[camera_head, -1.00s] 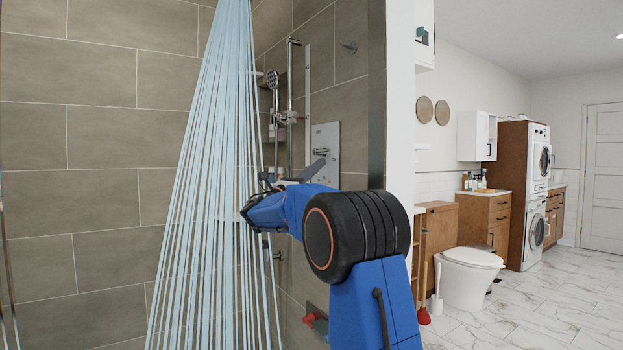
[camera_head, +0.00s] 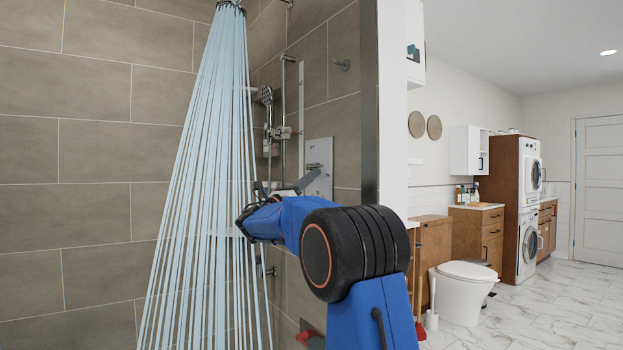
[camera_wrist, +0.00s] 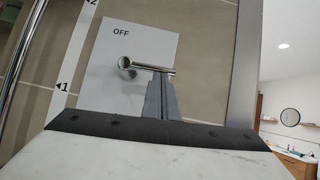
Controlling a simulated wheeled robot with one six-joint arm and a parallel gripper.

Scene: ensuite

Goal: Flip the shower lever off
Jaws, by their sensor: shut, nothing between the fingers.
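The shower lever (camera_wrist: 152,68) is a chrome bar that sticks out to the right from a round pivot. It is mounted on a pale wall plate (camera_wrist: 104,68) marked OFF above the lever. The plate also shows in the head view (camera_head: 320,150), partly behind my arm. My gripper (camera_wrist: 160,80) is shut and empty, its fingertips at the lever's underside as seen in the wrist view. Whether they touch it is unclear. Water streams (camera_head: 205,190) fall from the overhead shower head (camera_head: 230,4).
A hand shower (camera_head: 267,97) on a rail stands left of the plate. A wall edge (camera_head: 392,110) rises right of the shower. Beyond it are a toilet (camera_head: 463,290), a plunger (camera_head: 420,330) and wooden cabinets (camera_head: 478,235). The marble floor at right is open.

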